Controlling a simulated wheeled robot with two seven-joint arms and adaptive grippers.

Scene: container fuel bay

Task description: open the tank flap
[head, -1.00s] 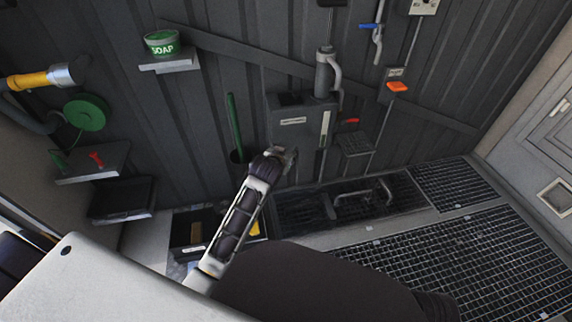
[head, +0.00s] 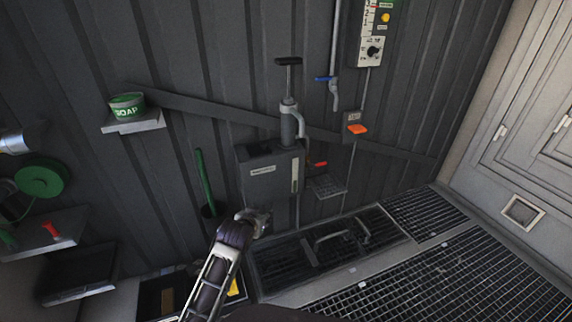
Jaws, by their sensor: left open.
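A dark grey tank (head: 268,186) with a pale label and a vertical sight strip is mounted on the ribbed wall, centre. A darker patch shows on its top, left of the hand pump (head: 288,120). I cannot tell whether this patch is the flap or an opening. My left gripper (head: 262,221) is in front of and below the tank, near its lower left corner. It is small and partly turned away, and it is open with nothing seen in it. A gap between it and the tank is hard to judge. My right gripper is out of view.
A shelf with a green soap tub (head: 127,106) is on the wall at left. A green-handled tool (head: 204,182) stands beside the tank. Floor grating (head: 440,285) is clear at lower right.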

